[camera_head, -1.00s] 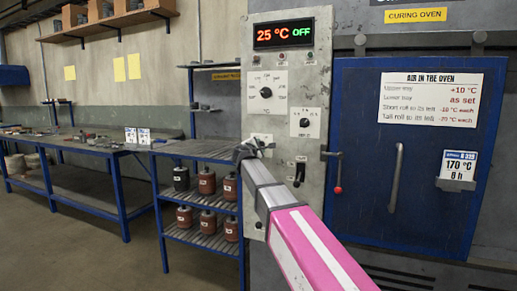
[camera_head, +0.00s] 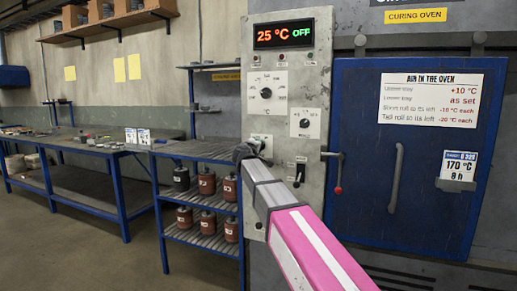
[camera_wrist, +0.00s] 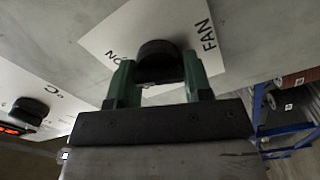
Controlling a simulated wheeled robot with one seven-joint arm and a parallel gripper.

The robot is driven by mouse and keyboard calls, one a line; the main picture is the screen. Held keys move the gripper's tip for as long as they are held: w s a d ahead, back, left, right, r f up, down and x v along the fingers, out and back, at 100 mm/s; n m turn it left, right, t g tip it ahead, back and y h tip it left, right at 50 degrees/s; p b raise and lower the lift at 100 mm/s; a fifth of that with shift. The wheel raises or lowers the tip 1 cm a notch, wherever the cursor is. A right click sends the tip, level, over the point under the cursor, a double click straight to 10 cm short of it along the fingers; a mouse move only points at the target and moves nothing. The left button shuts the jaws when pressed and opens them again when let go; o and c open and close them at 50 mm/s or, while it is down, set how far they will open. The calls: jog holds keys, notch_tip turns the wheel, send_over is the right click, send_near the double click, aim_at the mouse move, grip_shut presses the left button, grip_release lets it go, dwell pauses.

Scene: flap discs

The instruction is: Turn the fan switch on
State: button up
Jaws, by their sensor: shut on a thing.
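The fan switch is a black rotary knob (camera_wrist: 158,52) on a white plate (camera_wrist: 120,35) marked FAN and ON in the wrist view. My gripper (camera_wrist: 158,66) has its two green fingers on either side of the knob and is shut on it. The knob's pointer is hidden, so I cannot tell its setting. In the head view my gripper (camera_head: 246,152) is at the lower left of the grey control panel (camera_head: 318,90), covering most of the fan plate (camera_head: 263,138). The panel display (camera_head: 284,33) reads 25 °C OFF.
Other panel controls are a temperature dial (camera_head: 266,93), a second dial (camera_head: 305,123) and a black switch (camera_head: 299,173). A blue oven door (camera_head: 360,130) with a red-knobbed lever (camera_head: 338,188) is at the right. A shelf rack (camera_head: 185,235) with several rolls stands at the left.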

jog(key=shift+m, duration=1)
jog(key=o, duration=0.9)
jog(key=shift+s, duration=0.1)
jog(key=v, duration=1)
jog(key=shift+s+a, duration=0.15)
jog(key=shift+s, duration=0.15)
